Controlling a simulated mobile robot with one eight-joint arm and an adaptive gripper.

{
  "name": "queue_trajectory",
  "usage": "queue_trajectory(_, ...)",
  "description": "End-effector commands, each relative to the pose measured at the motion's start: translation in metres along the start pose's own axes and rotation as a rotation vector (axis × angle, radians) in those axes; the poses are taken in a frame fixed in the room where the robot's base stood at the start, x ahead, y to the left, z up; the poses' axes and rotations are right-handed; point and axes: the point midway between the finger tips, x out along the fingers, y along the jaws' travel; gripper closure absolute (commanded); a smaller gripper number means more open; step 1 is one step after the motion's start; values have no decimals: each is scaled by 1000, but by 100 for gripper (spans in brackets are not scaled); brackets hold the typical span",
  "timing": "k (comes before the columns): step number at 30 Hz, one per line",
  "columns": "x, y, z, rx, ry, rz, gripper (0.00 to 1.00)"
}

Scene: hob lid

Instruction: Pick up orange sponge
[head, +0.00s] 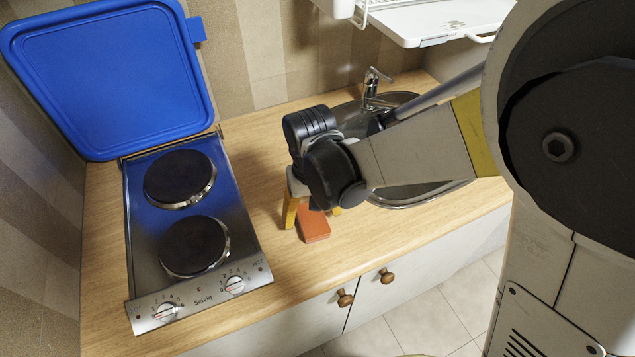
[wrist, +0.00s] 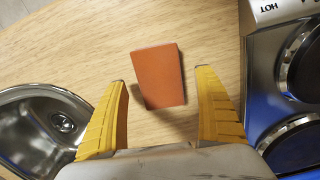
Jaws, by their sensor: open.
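The orange sponge (head: 313,224) lies flat on the wooden worktop between the hob and the sink. In the head view my gripper (head: 311,212) is just above it and hides part of its far end. In the wrist view the whole top of the sponge (wrist: 159,76) shows, slightly turned. My gripper's two yellow fingers (wrist: 167,85) are spread wide, one to each side of the sponge's near end. They hold nothing, and most of the sponge lies beyond the fingertips. I cannot tell the exact height of the fingertips above the worktop.
The steel two-plate hob (head: 191,255) is left of the sponge, its blue lid (head: 112,75) raised. The sink (head: 405,196) with its tap (head: 374,85) is to the right. A white rack (head: 430,22) hangs above the sink. The worktop (head: 110,240) is otherwise clear.

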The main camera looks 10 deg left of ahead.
Motion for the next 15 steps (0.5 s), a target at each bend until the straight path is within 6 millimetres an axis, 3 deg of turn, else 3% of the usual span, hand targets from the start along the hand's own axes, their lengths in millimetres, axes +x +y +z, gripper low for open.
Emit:
queue_trajectory(1, 13, 0, 0, 0, 0, 0, 19)
queue_trajectory(4, 26, 0, 0, 0, 0, 0, 19)
queue_trajectory(11, 27, 0, 0, 0, 0, 0, 19)
queue_trajectory(15, 27, 0, 0, 0, 0, 0, 58)
